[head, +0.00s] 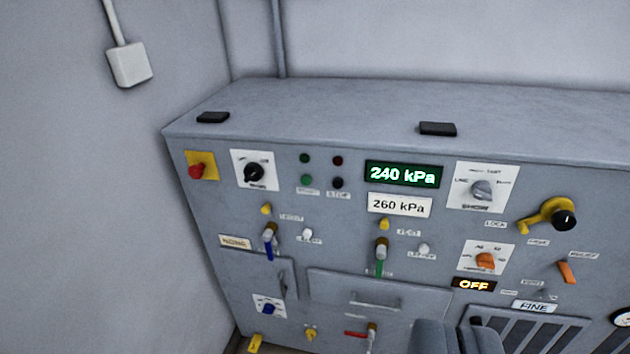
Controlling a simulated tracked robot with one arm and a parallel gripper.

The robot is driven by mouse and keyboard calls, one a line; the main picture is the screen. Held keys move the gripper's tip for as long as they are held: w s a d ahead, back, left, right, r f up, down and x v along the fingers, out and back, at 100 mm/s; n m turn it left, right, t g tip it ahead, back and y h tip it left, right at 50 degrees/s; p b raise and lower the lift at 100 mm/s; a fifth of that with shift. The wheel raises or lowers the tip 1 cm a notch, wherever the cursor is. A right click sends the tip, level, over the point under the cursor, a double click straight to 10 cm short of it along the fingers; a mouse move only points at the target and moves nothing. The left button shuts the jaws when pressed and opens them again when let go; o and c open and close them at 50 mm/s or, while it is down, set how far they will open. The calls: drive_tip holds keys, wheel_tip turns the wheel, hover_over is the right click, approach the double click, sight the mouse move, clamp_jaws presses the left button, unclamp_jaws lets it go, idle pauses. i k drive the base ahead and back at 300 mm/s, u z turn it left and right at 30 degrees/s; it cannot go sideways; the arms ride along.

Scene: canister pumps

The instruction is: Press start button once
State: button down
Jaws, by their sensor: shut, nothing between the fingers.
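The grey control panel (330,240) fills the middle and right of the view. The green start button (306,180) sits on its upper left part, above a small label that is hard to read. A dark button (338,183) with its own label is just right of it. A dark green lamp (305,158) and a dark red lamp (338,160) sit above the two buttons. My gripper (459,338) shows at the bottom edge, right of centre. It is shut and empty, well below and right of the green button and apart from it.
A display (402,174) reads 240 kPa, above a plate (399,205) reading 260 kPa. An OFF sign (474,285) is lit. A black knob (254,173), a red button (195,171) and a yellow crank (548,216) stick out. A wall (90,220) stands at left.

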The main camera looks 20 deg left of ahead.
sight(306, 180)
drive_tip(key=z, duration=0.05)
drive_tip(key=i, duration=0.9)
drive_tip(key=u, duration=0.1)
